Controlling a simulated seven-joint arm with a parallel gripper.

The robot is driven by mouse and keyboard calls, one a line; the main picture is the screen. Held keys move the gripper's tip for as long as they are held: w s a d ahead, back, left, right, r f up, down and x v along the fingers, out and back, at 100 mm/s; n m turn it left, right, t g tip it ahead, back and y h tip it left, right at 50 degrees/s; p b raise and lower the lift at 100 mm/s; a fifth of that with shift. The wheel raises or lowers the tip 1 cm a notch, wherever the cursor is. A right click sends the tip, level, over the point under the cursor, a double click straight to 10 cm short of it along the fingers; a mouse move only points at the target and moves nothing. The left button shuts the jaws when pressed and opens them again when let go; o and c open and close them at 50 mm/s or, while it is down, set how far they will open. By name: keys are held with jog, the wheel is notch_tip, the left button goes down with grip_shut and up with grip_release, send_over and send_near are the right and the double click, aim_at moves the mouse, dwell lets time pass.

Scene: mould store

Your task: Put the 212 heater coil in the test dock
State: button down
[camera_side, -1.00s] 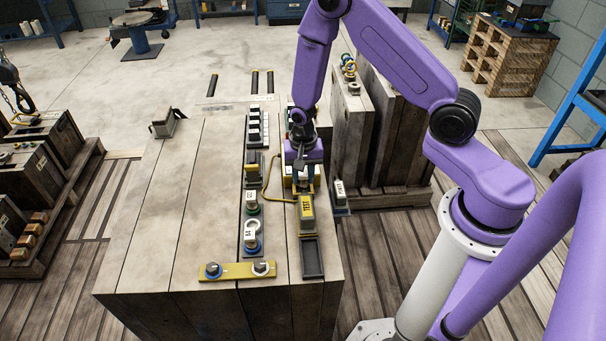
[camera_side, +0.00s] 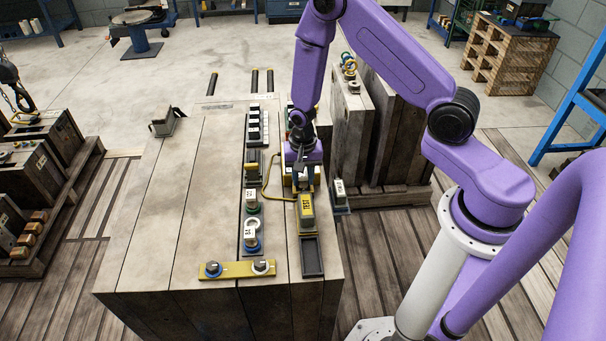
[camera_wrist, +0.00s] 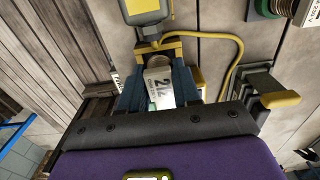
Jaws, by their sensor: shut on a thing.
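The 212 heater coil (camera_wrist: 160,88) is a white labelled piece with a grey end, its label reading 212 in the wrist view. My gripper (camera_wrist: 158,92) is shut on it, a finger on each side. The test dock shows as a yellow bracket (camera_wrist: 172,46) right at the coil's far end, with a yellow cable leading off it. A grey box with a yellow TEST plate (camera_side: 306,206) stands just beyond. In the side view my gripper (camera_side: 302,182) is low beside this box and hides most of the coil and dock. I cannot tell whether the coil is seated.
A row of labelled coils (camera_side: 250,200) stands on a dark rail to the left. A yellow bar with two knobs (camera_side: 236,271) and a dark tray (camera_side: 312,257) lie at the front. Another labelled piece (camera_side: 339,190) stands right. The bench's left side is mostly clear.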

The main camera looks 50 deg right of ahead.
jog(key=shift+f, duration=0.35)
dwell(0.7)
jog(key=shift+c, duration=1.6)
grip_release()
jog(key=shift+r, duration=3.75)
